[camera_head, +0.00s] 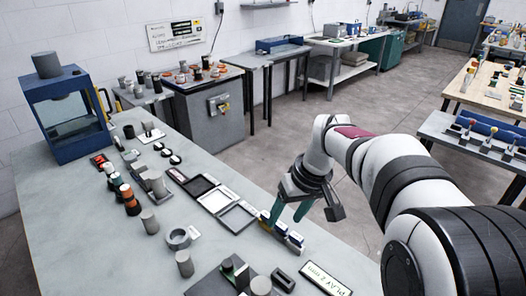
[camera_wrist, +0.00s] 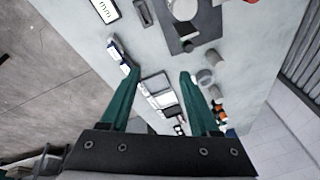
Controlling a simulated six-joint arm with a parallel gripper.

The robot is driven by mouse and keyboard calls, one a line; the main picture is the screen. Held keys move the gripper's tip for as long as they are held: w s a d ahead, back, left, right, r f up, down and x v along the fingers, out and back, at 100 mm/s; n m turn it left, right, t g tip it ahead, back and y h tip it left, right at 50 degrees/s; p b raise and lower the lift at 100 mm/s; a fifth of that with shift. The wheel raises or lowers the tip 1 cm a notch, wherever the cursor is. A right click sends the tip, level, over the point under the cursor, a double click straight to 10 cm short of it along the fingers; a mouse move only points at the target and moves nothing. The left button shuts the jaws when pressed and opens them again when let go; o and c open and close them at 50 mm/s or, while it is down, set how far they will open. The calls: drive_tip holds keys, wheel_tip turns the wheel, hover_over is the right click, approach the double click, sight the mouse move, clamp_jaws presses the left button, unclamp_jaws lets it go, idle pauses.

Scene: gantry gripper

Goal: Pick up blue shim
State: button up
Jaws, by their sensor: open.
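My gripper (camera_head: 287,214) hangs over the table's right edge, its two green fingers apart. In the wrist view my gripper (camera_wrist: 158,74) has clear space between the fingertips, with nothing held. A row of small blue-and-white pieces (camera_head: 281,229) lies along the table edge, beside and just below the fingers. The row also shows in the wrist view (camera_wrist: 117,50), left of the left fingertip. I cannot tell which blue piece is the shim. Part of the row is hidden behind a finger.
A blue-framed machine (camera_head: 68,115) stands at the far left corner.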

sight(267, 214)
drive_tip(key=w+f+n+t, duration=0.1)
drive_tip(key=w+f+n, duration=0.5)
drive_tip(key=w, duration=0.8)
drive_tip(key=shift+m, duration=0.3)
drive_tip(key=x, duration=1.1)
drive_tip(key=w+x, duration=0.1)
drive_tip(key=x, duration=0.4)
drive_tip(key=shift+w+d+f, duration=0.1)
drive_tip(key=shift+f, duration=0.15)
clamp_jaws()
